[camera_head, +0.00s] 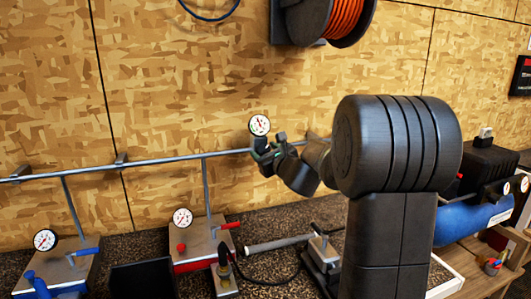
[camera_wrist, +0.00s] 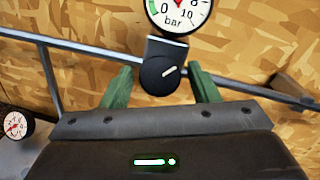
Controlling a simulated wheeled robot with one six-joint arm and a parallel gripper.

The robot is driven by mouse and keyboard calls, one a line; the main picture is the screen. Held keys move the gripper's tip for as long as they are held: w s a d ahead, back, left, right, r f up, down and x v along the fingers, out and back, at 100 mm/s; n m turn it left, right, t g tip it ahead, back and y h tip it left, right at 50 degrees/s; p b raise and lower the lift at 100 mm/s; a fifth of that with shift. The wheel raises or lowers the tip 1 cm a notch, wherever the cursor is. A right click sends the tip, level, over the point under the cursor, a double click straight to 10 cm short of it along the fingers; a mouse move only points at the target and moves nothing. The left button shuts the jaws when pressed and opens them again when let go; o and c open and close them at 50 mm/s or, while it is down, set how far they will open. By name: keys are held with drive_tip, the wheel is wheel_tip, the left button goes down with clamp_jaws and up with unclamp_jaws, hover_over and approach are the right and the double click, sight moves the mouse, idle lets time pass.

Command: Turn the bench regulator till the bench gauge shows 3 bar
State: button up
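The bench regulator's dark round knob (camera_wrist: 158,78) has a white pointer line slanting up to the right. The bench gauge (camera_wrist: 178,12) sits right above it, its top cut off in the wrist view; 0, 8, 10 and "bar" show, with a green arc on the left. The gauge (camera_head: 260,124) also shows on the wall pipe in the head view, too small to read. My gripper (camera_wrist: 161,84) has its green fingers apart on either side of the knob, with a gap at each side. In the head view my gripper (camera_head: 268,153) is at the regulator and hides most of it.
A pipe (camera_head: 150,159) runs along the wood-chip wall. Two other gauges, one on a red-based stand (camera_head: 183,218) and one on a blue-based stand (camera_head: 45,240), are lower left. A hose reel (camera_head: 325,18) hangs above. A blue tank (camera_head: 470,222) is at right.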

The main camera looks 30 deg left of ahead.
idle(0.3)
drive_tip(key=b+v, duration=0.2)
drive_tip(key=v, duration=1.2)
drive_tip(key=shift+w+a+f, duration=0.1)
